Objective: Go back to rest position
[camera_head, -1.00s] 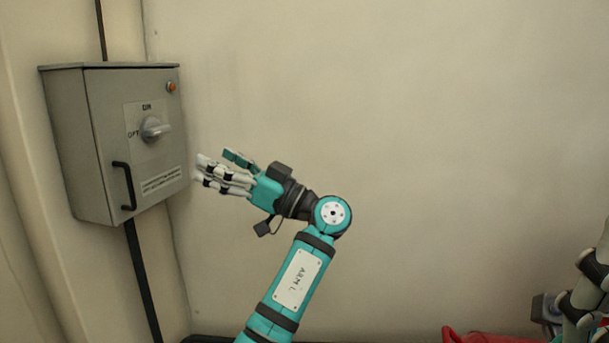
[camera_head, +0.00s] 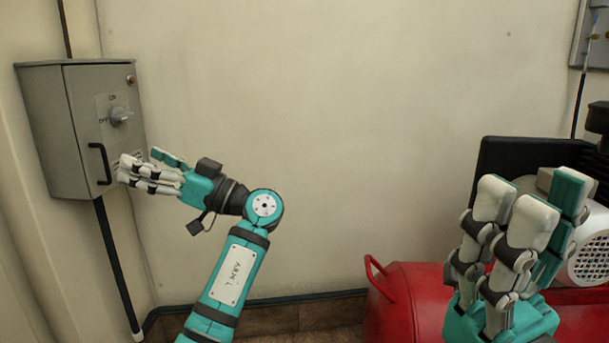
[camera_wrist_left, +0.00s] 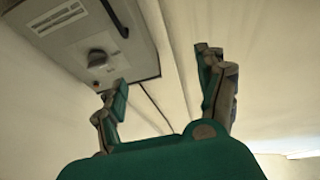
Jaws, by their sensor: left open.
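My left gripper (camera_head: 150,172) is open and empty, its fingers pointing left toward the lower right side of a grey switch box (camera_head: 48,130) on the wall. In the left wrist view the left gripper's fingers (camera_wrist_left: 165,88) are spread apart, with the box (camera_wrist_left: 140,40) beyond them. The box has a rotary knob (camera_head: 120,116) marked ON and OFF, a black handle (camera_head: 100,163) and a small indicator lamp (camera_head: 130,79). My right gripper (camera_head: 530,215) is in the lower right, fingers pointing up, close to the camera; nothing shows in it.
A red tank (camera_head: 395,305) with a motor and white fan grille (camera_head: 592,258) stands at the lower right, behind my right gripper. A grey panel (camera_head: 592,35) hangs at the upper right. The wall between the arms is bare.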

